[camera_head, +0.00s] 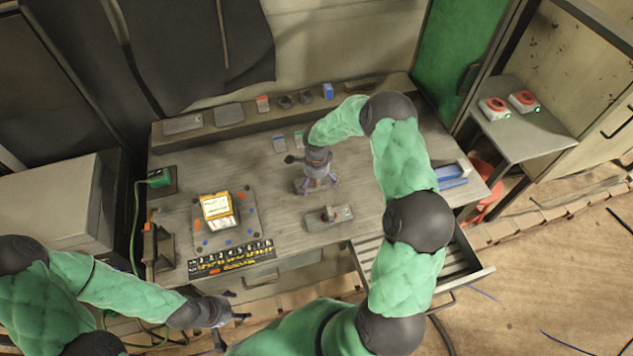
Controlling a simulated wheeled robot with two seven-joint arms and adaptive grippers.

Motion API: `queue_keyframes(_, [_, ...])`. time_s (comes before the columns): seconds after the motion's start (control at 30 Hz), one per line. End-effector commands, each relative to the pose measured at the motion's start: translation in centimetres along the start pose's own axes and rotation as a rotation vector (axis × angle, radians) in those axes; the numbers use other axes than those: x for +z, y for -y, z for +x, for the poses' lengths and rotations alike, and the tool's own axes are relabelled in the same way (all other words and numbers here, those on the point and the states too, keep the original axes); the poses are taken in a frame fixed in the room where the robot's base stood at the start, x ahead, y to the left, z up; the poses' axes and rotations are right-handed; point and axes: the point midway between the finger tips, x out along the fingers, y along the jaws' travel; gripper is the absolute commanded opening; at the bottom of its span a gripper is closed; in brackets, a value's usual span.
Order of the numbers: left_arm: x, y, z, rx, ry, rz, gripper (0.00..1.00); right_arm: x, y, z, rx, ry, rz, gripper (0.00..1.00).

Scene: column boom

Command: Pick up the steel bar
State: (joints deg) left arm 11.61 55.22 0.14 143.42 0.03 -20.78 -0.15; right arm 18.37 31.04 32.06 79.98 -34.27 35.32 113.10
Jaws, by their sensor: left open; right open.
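My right gripper (320,184) points down over the middle of the workbench (370,190), its fingers apart. A small reddish-brown piece shows between and below its fingers; I cannot tell whether they touch it. A grey flat block (329,218) lies just in front of this gripper, with a small upright piece on it. I cannot single out the steel bar for sure; it may be partly hidden by the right gripper. My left gripper (236,310) is open and empty, off the front edge of the bench at the lower left.
A yellow box (217,209) sits on a grey mat left of the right gripper, with a black numbered strip (231,257) in front. A drawer (456,262) stands open at the front right. A blue tray (452,174) lies at the right end. A raised shelf (360,98) runs along the back.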

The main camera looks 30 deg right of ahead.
Motion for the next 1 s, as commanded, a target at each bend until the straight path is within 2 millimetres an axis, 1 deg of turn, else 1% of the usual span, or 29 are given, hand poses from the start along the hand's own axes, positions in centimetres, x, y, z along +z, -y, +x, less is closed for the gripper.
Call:
queue_keyframes(0.13, [0.0,0.0,0.0,0.000,0.000,0.000,0.73,0.0,0.0,0.0,0.000,0.000,0.000,1.00])
queue_keyframes(0.17, [0.0,0.0,0.0,0.000,0.000,0.000,0.73,0.0,0.0,0.0,0.000,0.000,0.000,0.92])
queue_keyframes(0.2, [0.0,0.0,0.0,0.000,0.000,0.000,0.73,0.0,0.0,0.0,0.000,0.000,0.000,0.80])
queue_keyframes(0.27, [0.0,0.0,0.0,0.000,0.000,0.000,0.73,0.0,0.0,0.0,0.000,0.000,0.000,0.63])
queue_keyframes(0.3, [0.0,0.0,0.0,0.000,0.000,0.000,0.73,0.0,0.0,0.0,0.000,0.000,0.000,0.52])
queue_keyframes(0.37, [0.0,0.0,0.0,0.000,0.000,0.000,0.73,0.0,0.0,0.0,0.000,0.000,0.000,0.35])
queue_keyframes(0.4, [0.0,0.0,0.0,0.000,0.000,0.000,0.73,0.0,0.0,0.0,0.000,0.000,0.000,0.25])
queue_keyframes(0.67, [0.0,0.0,0.0,0.000,0.000,0.000,0.73,0.0,0.2,-0.2,-0.004,0.000,0.001,0.25])
queue_keyframes(0.77, [0.0,0.0,0.1,0.000,0.000,0.000,0.73,0.0,0.2,-0.7,-0.005,0.000,0.001,0.25])
queue_keyframes(0.87, [0.0,0.1,0.1,0.000,0.000,0.000,0.73,0.0,0.2,-1.6,-0.006,0.000,0.002,0.25])
queue_keyframes(0.97, [0.0,0.1,0.3,0.000,0.000,0.000,0.73,0.0,0.3,-3.2,-0.010,0.000,0.001,0.24])
queue_keyframes(1.0, [0.0,0.1,0.3,0.000,0.000,0.000,0.73,0.1,0.0,-3.8,-0.006,0.000,0.000,0.24])
